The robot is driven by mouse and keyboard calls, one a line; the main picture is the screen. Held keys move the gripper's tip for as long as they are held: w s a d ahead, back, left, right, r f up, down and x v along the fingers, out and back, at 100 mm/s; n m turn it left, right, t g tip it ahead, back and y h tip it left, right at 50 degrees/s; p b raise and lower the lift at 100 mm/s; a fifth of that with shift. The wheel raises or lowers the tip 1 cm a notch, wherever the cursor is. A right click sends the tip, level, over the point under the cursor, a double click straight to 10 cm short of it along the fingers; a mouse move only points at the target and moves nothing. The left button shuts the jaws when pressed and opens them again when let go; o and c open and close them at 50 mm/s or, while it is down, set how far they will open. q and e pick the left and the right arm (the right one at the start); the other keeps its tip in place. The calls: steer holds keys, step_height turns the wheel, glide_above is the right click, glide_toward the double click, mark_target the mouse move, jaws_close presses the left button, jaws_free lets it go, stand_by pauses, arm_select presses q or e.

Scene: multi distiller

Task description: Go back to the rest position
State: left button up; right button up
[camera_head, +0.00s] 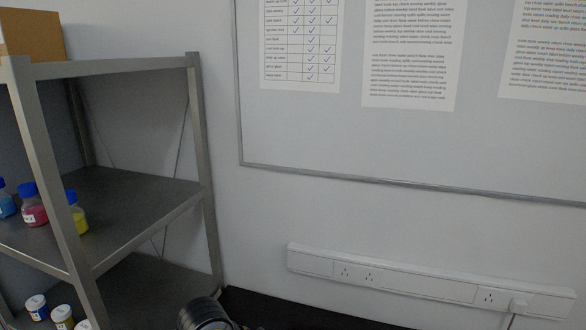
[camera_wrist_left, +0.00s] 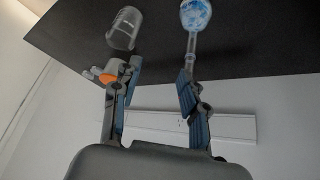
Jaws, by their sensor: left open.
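My left gripper (camera_wrist_left: 160,78) is open in the left wrist view, with its two blue-padded fingers spread apart. Nothing is between the pads. A round glass flask (camera_wrist_left: 195,14) with blue and white contents lies beyond the right-hand finger in that view; the end of its neck appears close to that fingertip, and I cannot tell if they touch. A clear glass beaker (camera_wrist_left: 124,29) is beyond the left-hand finger. My right gripper is in neither view.
A metal shelf rack (camera_head: 130,205) stands at left with bottles of blue, pink (camera_head: 33,208) and yellow liquid, small jars (camera_head: 62,316) lower down, and a cardboard box (camera_head: 32,34) on top. A whiteboard (camera_head: 400,140) and socket strip (camera_head: 425,283) are on the wall. A dark bench (camera_wrist_left: 255,45) holds the glassware.

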arm_select(q)
steer(key=s+a+f+n+t+y, duration=0.1)
steer(key=s+a+f+n+y, duration=0.2)
steer(key=s+a+f+n, duration=0.45)
steer(key=s+a+f+n+y, duration=0.25)
steer(key=s+a+f, duration=0.25)
steer(key=s+a, duration=0.7)
step_height(320, 180, down, 32)
steer(key=s+d+g+b, duration=0.1)
steer(key=s+b, duration=0.1)
steer(key=b, duration=0.4)
steer(key=s+a+f+b, duration=0.1)
steer(key=s+f+b, duration=0.1)
steer(key=s+f, duration=0.6)
steer(key=s+a+f+g+b, duration=0.1)
steer(key=s+f+b, duration=0.1)
steer(key=s+f, duration=0.6)
step_height(320, 180, down, 5)
steer(key=shift+s+a+r, duration=0.2)
steer(key=shift+s+a, duration=0.1)
steer(key=shift+s, duration=0.1)
